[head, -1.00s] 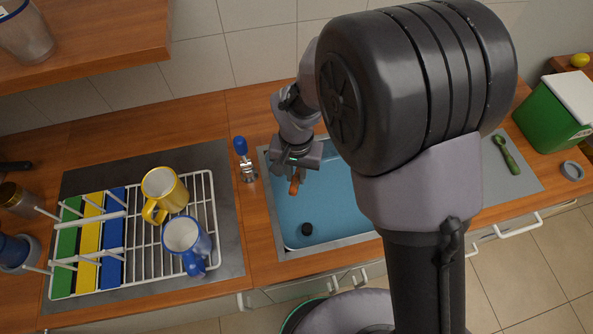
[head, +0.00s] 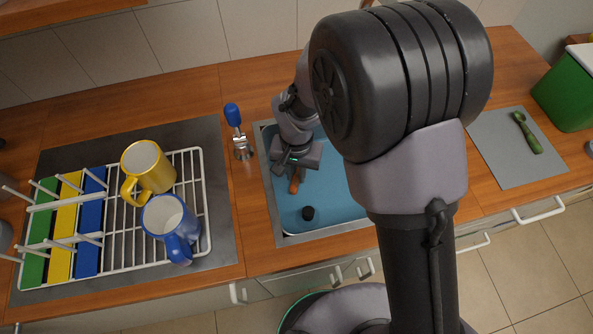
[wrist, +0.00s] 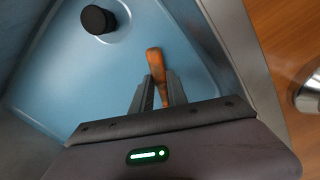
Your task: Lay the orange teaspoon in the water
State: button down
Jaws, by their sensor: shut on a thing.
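The orange teaspoon (wrist: 155,62) is between the two fingers of my gripper (wrist: 158,88) in the wrist view. My gripper is shut on it, and one end sticks out past the fingertips. In the head view the spoon (head: 294,186) shows as a small orange piece below my gripper (head: 296,172). Both are over the sink basin (head: 335,200), whose inside is blue, like water. I cannot tell whether the spoon touches the blue surface. A black round plug (head: 308,213) is in the basin, also seen in the wrist view (wrist: 98,19).
A tap with a blue handle (head: 233,115) stands left of the sink. A white dish rack (head: 205,215) holds a yellow mug (head: 148,170), a blue mug (head: 170,228) and coloured boards. A grey mat with a green spoon-like thing (head: 527,133) lies right, near a green bin (head: 567,92).

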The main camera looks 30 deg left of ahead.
jog(key=shift+f, duration=0.15)
jog(key=shift+f+b, duration=0.35)
jog(key=shift+b, duration=0.05)
jog(key=shift+f, duration=0.1)
jog(key=c, duration=1.2)
grip_release()
jog(key=shift+c, duration=0.2)
notch_tip(320, 180, up, 17)
jog(key=p, duration=0.7)
jog(key=shift+r, duration=0.2)
